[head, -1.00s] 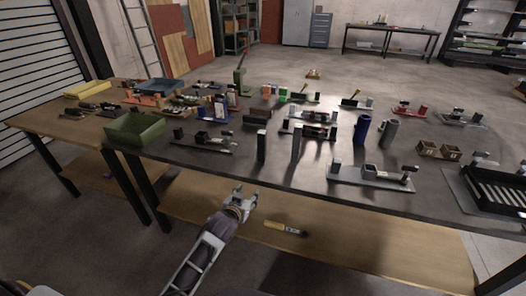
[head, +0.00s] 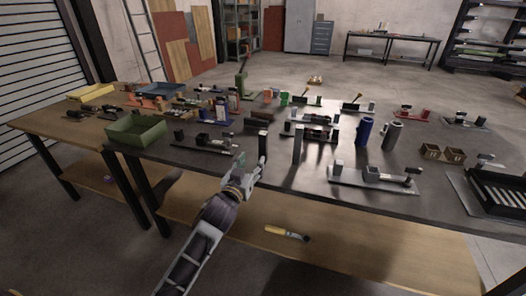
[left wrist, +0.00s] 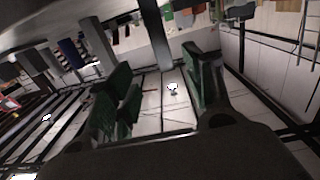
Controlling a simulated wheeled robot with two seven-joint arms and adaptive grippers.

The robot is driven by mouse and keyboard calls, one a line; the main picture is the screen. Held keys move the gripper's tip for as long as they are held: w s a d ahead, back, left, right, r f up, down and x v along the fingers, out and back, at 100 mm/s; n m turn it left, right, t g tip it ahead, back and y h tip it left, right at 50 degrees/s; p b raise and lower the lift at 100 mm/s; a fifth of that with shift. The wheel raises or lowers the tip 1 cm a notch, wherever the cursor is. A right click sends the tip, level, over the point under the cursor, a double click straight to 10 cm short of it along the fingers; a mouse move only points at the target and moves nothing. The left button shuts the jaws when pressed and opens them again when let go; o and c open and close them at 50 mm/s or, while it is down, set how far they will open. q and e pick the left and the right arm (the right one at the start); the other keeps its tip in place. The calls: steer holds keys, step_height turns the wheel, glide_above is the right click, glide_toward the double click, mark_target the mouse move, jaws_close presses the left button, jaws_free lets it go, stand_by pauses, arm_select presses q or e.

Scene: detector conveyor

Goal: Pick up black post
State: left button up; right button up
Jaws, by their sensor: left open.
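The black post (head: 263,140) stands upright near the front edge of the dark table, left of a grey post (head: 298,145). My left gripper (head: 252,168) is open and empty at the table's front edge, just in front of the black post. One finger covers the post's lower part in the head view. In the left wrist view, the open jaws (left wrist: 158,95) show green pads, and a dark post (left wrist: 156,32), apparently the black one, shows beyond the gap between them. I cannot tell any contact. My right gripper is not in view.
A green bin (head: 136,131) stands at left. A fixture with a dark rail (head: 204,142) lies left of the post. A blue cylinder (head: 363,132) and a light fixture plate (head: 375,180) are to the right. A yellow-handled brush (head: 285,232) lies on the lower shelf.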

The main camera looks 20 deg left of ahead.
mark_target(263, 142)
arm_select(q)
steer(key=shift+d+r, duration=0.1)
steer(key=shift+r, duration=0.45)
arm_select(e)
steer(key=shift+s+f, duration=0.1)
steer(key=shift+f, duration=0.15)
arm_select(q)
steer(key=w, duration=0.8)
steer(key=shift+d, duration=0.1)
steer(key=shift+w, duration=0.25)
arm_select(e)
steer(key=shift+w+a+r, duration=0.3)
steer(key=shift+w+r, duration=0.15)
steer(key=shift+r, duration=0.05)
